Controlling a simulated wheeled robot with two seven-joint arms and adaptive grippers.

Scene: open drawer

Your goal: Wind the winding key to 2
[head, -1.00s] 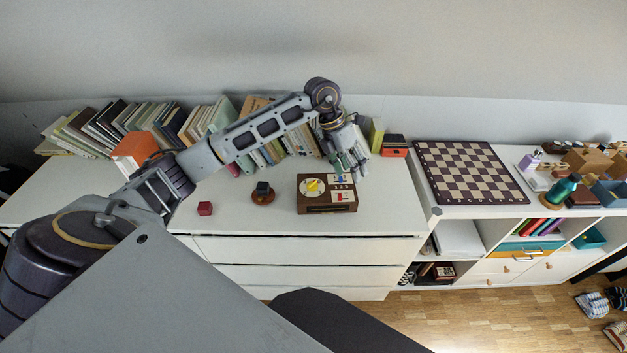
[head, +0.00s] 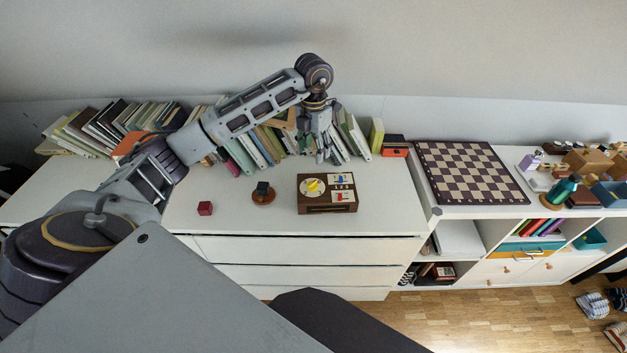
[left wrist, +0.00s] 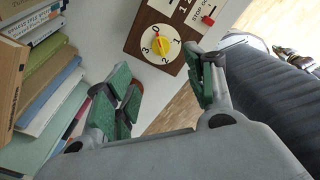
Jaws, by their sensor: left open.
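The winding key (head: 313,186) is yellow and sits on a round white dial on top of a brown box (head: 328,209). In the left wrist view the key (left wrist: 161,47) shows at the top, with digits around it on the dial; a small red mark is on it, but I cannot tell surely which digit it points to. My left gripper (head: 322,160) is open and empty, pointing down behind the box, apart from the key. Its green-padded fingers (left wrist: 168,86) are spread below the dial in the left wrist view. My right gripper is not in view.
Books (head: 262,147) lean along the wall beside and behind my left gripper. A red slider (left wrist: 208,20) is beside the dial. A chessboard (head: 470,172) lies right.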

